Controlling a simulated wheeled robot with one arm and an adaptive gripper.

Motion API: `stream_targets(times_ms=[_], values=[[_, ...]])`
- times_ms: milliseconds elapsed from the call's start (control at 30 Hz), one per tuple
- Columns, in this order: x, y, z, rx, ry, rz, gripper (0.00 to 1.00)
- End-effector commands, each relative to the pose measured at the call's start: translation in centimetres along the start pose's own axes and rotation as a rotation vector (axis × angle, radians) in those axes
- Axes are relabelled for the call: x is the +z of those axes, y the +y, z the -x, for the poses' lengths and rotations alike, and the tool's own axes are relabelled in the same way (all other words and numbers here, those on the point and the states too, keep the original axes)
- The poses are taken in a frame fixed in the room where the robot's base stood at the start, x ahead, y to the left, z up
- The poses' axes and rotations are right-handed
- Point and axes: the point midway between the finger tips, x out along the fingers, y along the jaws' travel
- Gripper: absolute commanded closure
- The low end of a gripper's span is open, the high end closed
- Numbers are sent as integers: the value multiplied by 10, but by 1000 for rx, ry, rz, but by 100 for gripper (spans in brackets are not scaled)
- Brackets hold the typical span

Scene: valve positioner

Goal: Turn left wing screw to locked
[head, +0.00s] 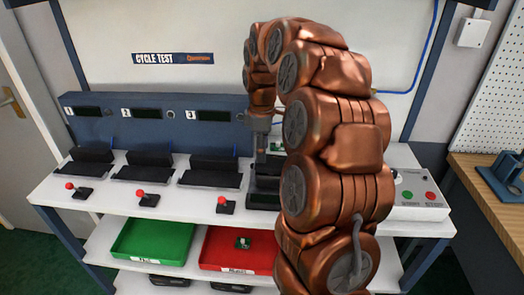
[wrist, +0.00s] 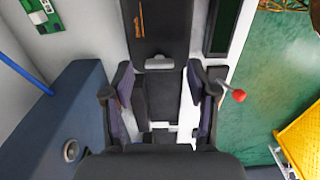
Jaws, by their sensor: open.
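I cannot pick out a left wing screw with certainty in either view. In the wrist view my gripper (wrist: 161,98) is open, its two dark fingers apart on either side of a black fixture (wrist: 158,28). A small grey rounded part (wrist: 159,63) lies on the fixture just beyond the fingertips. Nothing is held between the fingers, and I cannot tell whether they touch the fixture. In the head view my gripper (head: 260,150) points down over the station right of number 3. My copper arm hides part of that station.
Three numbered stations with black cradles (head: 215,172) and red-knobbed levers (head: 226,206) stand left of my arm. A green tray (head: 153,240) and a red tray (head: 240,262) sit on the shelf below. A button box (head: 418,190) stands at the right.

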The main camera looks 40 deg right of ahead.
Motion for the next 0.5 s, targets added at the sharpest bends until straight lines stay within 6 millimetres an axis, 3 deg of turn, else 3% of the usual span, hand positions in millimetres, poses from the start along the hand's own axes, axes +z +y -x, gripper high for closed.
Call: stream_targets(times_ms=[200,500], values=[[0,1,-12,3,2,-1,42],[0,1,-14,3,1,-1,42]])
